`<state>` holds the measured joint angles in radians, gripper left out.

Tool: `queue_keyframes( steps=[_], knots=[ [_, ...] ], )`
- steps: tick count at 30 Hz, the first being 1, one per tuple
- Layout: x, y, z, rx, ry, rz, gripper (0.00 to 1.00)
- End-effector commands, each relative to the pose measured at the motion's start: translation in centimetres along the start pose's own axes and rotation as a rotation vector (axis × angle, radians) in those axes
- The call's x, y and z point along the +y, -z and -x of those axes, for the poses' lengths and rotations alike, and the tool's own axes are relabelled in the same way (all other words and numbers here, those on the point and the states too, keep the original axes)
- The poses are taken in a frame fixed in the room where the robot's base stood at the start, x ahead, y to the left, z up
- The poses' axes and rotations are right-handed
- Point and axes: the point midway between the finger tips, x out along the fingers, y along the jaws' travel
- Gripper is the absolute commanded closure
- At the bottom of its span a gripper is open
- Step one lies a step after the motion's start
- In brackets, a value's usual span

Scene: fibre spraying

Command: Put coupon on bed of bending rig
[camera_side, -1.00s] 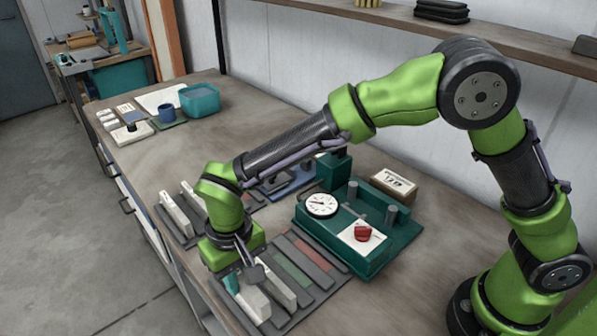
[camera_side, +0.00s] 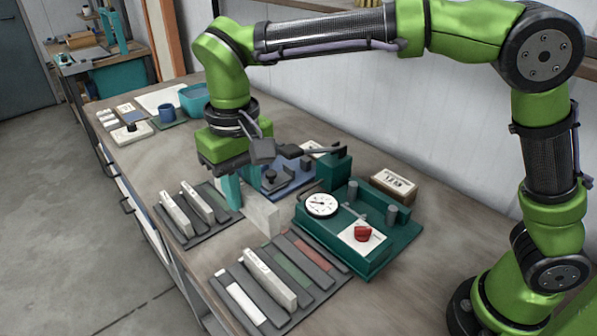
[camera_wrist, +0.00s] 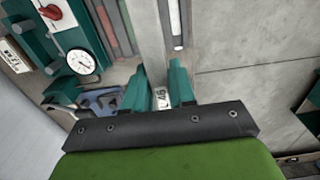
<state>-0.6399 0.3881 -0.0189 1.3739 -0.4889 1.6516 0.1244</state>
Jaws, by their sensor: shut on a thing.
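My gripper (camera_side: 232,200) is shut on a pale grey coupon (camera_side: 262,214) and holds it above the bench, left of the green rig. In the wrist view the gripper's teal fingers (camera_wrist: 160,88) grip the labelled end of the coupon (camera_wrist: 153,45), whose long body points away. The green bending rig (camera_side: 338,253) stands on the bench with a dial gauge (camera_side: 320,205), two posts and a red knob (camera_side: 362,233) on a white plate. It also shows at the upper left of the wrist view (camera_wrist: 38,48). The coupon is apart from the rig.
A front rack (camera_side: 312,290) holds another pale coupon (camera_side: 270,278) and coloured strips. A second rack (camera_side: 205,232) at left holds two pale coupons. A blue fixture (camera_side: 292,187) stands behind my gripper. A small labelled box (camera_side: 393,184) sits behind the rig.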

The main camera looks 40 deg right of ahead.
Motion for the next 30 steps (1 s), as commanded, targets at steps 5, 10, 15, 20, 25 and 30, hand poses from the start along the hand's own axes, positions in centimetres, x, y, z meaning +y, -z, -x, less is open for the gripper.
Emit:
queue_keyframes(
  steps=[5,10,15,20,25,30],
  knots=[
    [5.5,1.6,0.2,0.002,0.000,-0.010,1.00],
    [13.2,2.5,0.4,0.003,0.000,-0.014,1.00],
    [20.9,1.7,0.3,0.003,0.003,-0.011,1.00],
    [25.6,0.4,0.1,0.003,0.003,-0.007,1.00],
    [29.0,-1.1,-0.1,0.003,0.004,-0.006,1.00],
    [30.1,-1.8,-2.1,-0.003,0.005,0.003,1.00]
  ],
)
